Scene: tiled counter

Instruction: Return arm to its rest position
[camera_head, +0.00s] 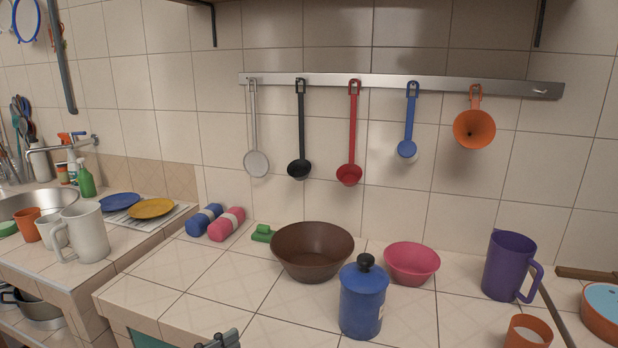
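A dark grey piece of what looks like my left gripper (222,341) shows at the bottom edge, left of the middle, in front of the tiled counter (190,305). Most of it is cut off by the frame, so I cannot tell whether its fingers are open or shut. I see nothing held in the part that shows. My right gripper is not in view.
On the counter stand a brown bowl (312,252), a blue canister (362,300), a pink bowl (411,263), a purple pitcher (509,266) and an orange cup (528,333). Utensils hang from a wall rail (400,81). The counter's front left is clear.

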